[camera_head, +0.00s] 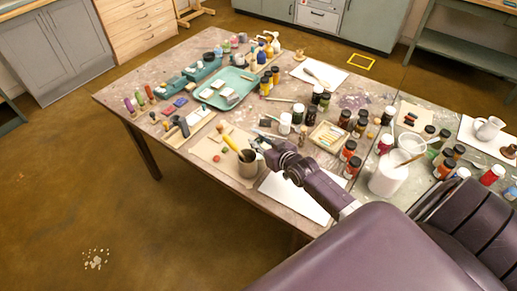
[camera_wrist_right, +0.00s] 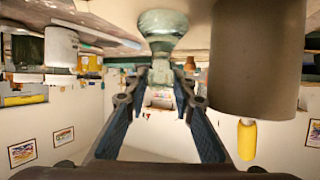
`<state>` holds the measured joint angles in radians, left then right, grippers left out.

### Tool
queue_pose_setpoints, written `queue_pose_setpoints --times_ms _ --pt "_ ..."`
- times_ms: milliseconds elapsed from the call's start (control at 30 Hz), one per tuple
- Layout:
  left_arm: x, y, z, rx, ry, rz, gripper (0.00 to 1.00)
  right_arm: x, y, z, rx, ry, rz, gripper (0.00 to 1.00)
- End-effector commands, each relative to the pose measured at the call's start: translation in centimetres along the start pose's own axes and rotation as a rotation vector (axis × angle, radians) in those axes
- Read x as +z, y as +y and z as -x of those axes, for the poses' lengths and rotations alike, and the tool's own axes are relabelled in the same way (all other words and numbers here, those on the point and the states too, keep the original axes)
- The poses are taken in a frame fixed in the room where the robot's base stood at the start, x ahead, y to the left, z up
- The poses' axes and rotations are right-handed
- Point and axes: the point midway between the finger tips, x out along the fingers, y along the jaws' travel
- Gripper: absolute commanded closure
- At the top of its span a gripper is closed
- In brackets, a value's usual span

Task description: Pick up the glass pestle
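The glass pestle (camera_wrist_right: 162,28) is a pale green, translucent piece with a wide end and a narrower neck. In the right wrist view, which looks upside down, it is at the top middle, against the table surface. My right gripper (camera_wrist_right: 160,82) is open, its two dark fingers apart and pointing at the pestle's narrow part. The tips look close to it, but I cannot tell whether they touch it. In the head view my right gripper (camera_head: 258,144) is low over the table beside the brown-grey pot, and the pestle cannot be made out there. My left gripper is not in view.
The brown-grey pot (camera_head: 247,167) with a yellow-handled tool stands close by; it also shows in the right wrist view (camera_wrist_right: 255,60). A white jar (camera_head: 285,124) stands beyond the gripper. Several paint jars crowd the right. White paper (camera_head: 292,195) lies in front.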

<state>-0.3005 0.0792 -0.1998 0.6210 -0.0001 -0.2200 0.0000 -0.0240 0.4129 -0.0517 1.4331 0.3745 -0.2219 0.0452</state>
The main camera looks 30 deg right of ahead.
Motion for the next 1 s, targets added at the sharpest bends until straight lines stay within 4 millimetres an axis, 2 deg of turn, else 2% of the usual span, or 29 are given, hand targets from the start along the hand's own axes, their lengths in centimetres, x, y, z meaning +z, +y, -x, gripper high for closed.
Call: queue_pose_setpoints --times_ms 33,133,467,667,767,867,1000 --pt "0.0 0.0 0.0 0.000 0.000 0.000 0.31 0.0 0.0 0.0 0.000 0.000 0.000 0.89" --pt "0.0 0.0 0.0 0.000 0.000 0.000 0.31 0.0 0.0 0.0 0.000 0.000 0.000 1.00" --pt "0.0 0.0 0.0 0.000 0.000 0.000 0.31 -0.2 0.0 0.0 0.000 0.002 0.000 1.00" --pt "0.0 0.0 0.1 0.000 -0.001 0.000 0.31 -1.3 0.0 0.5 0.000 0.005 0.000 1.00" --pt "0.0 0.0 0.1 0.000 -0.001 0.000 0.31 -2.6 0.0 1.0 -0.001 0.005 0.000 1.00" --pt "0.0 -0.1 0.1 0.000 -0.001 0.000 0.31 -4.7 0.0 1.9 -0.001 0.008 0.000 1.00" --pt "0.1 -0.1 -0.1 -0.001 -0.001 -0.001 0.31 -8.7 0.0 3.5 0.000 0.010 0.004 1.00"
